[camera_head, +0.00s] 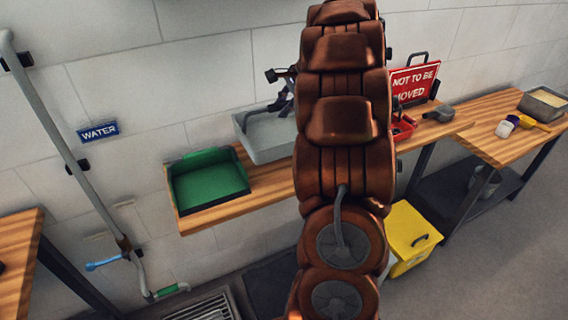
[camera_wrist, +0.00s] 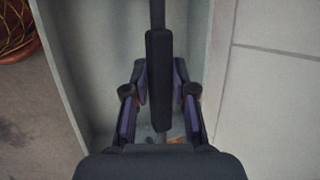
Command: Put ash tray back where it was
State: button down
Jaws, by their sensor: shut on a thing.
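The ash tray (camera_head: 262,140) looks to be the long, open grey tray in the head view, level at the wooden shelf, left of my brown arm. I cannot tell whether it rests on the shelf or hangs just above it. In the wrist view its pale grey inside wall (camera_wrist: 62,75) shows on the left. My gripper (camera_head: 284,100) is over the tray, and also shows in the wrist view (camera_wrist: 159,100). Its fingers are shut on a dark padded bar (camera_wrist: 159,60), seemingly the tray's handle. My arm hides the tray's right end.
A green tray (camera_head: 208,190) sits on the wooden shelf (camera_head: 262,188) to the left. A red sign (camera_head: 413,82), a red container (camera_head: 402,127) and a dark scoop-like item (camera_head: 438,113) are right of my arm. A yellow bin (camera_head: 410,238) stands below. A pipe (camera_head: 60,135) runs along the left wall.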

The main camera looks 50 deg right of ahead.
aim_at(283, 135)
notch_tip(283, 135, down, 10)
jog(key=shift+r+p, duration=0.1)
jog(key=shift+p, duration=0.9)
jog(key=c, duration=0.9)
grip_release()
jog(key=shift+c, duration=0.2)
jog(key=b+v, duration=0.3)
jog(key=v, duration=0.9)
